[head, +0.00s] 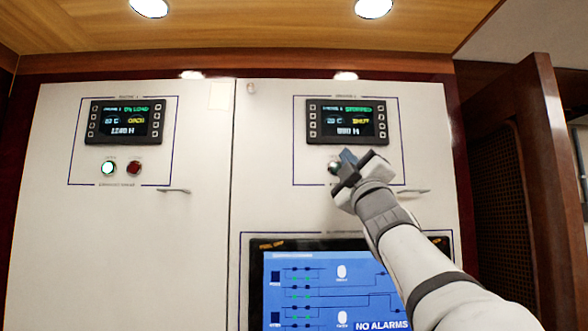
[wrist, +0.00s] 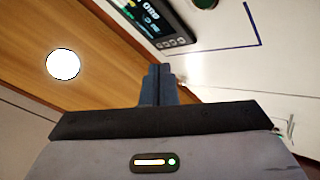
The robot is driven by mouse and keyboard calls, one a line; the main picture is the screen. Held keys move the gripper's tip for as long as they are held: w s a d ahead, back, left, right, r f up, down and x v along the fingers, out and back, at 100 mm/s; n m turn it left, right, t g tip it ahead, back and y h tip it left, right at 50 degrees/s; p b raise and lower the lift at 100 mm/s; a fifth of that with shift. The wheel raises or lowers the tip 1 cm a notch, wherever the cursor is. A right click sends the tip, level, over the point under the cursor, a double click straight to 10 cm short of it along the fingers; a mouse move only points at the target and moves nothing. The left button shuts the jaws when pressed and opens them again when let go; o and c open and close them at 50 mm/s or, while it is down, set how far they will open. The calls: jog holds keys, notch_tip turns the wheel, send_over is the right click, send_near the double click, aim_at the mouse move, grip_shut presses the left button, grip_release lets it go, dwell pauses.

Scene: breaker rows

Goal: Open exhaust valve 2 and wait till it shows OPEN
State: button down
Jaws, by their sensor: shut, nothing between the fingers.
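My gripper (head: 347,157) is shut and empty, in front of the button row. Its closed fingers show in the wrist view (wrist: 158,84). I cannot tell whether they touch the panel.
Cabinet handles (head: 412,191) stick out below both panels. A blue screen (head: 335,290) reading NO ALARMS lies below my arm. A wooden partition (head: 535,180) stands at right.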

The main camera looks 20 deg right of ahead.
aim_at(336, 167)
jog(key=w+d+p, duration=0.2)
jog(key=w+p, duration=0.1)
jog(key=w, duration=0.5)
jog(key=shift+w+d+p, duration=0.2)
jog(key=shift+d+p, duration=0.05)
jog(key=shift+p, duration=0.1)
jog(key=shift+w, duration=0.1)
dwell(1.8)
jog(key=shift+w+d, duration=0.1)
jog(key=shift+w, duration=0.25)
jog(key=shift+w+d, duration=0.1)
jog(key=shift+w, duration=0.3)
dwell(0.6)
jog(key=shift+s+f, duration=0.1)
jog(key=shift+s, duration=0.05)
jog(key=shift+s+a+b, duration=0.2)
jog(key=shift+s+b, duration=0.45)
jog(key=shift+b, duration=0.1)
